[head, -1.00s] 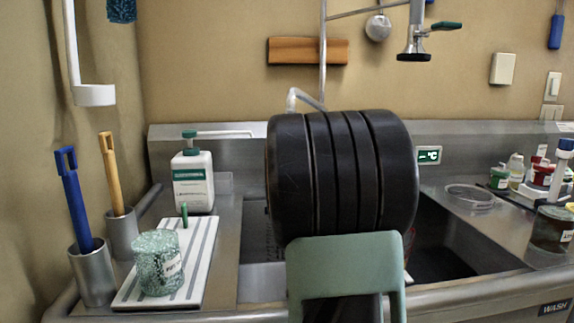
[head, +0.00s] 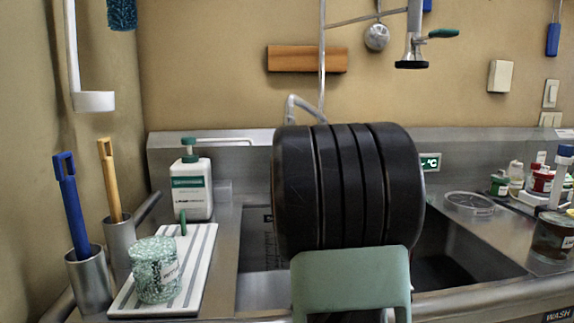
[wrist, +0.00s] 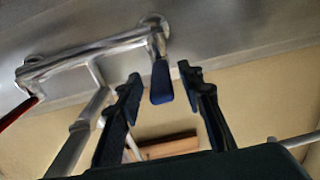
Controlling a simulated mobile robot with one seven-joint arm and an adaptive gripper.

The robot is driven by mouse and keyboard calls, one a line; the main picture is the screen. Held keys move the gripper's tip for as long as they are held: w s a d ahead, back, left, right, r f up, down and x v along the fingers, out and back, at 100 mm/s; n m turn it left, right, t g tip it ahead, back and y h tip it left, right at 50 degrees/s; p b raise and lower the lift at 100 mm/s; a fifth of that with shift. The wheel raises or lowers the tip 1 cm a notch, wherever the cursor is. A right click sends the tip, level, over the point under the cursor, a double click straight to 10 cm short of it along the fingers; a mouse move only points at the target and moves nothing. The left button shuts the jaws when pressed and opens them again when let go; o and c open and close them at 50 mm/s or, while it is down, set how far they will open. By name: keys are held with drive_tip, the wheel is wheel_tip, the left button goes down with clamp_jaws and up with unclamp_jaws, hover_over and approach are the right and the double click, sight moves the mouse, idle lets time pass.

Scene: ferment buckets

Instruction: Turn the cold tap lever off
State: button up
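The cold tap lever (wrist: 161,84) is a blue handle on one end of the chrome tap body (wrist: 90,55) in the wrist view. My gripper (wrist: 159,75) is open, with one dark finger on each side of the blue lever. Gaps show between the lever and both fingers. A red lever (wrist: 18,112) is at the other end of the tap, at the left edge. In the head view my black arm hides the levers and my fingers; only the pale curved pipe (head: 303,104) shows above it.
The steel sink (head: 470,272) lies below and around my arm. A white soap bottle (head: 191,188), a striped board (head: 190,262) with a speckled green cup (head: 156,270), and steel holders stand at left. Jars and a glass dish (head: 469,203) are at right. A spray head (head: 412,45) hangs above.

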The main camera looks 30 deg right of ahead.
drive_tip(key=shift+s+a, duration=0.1)
drive_tip(key=v, duration=0.7)
drive_tip(key=shift+s+a, duration=0.1)
drive_tip(key=shift+s, duration=0.05)
idle(0.5)
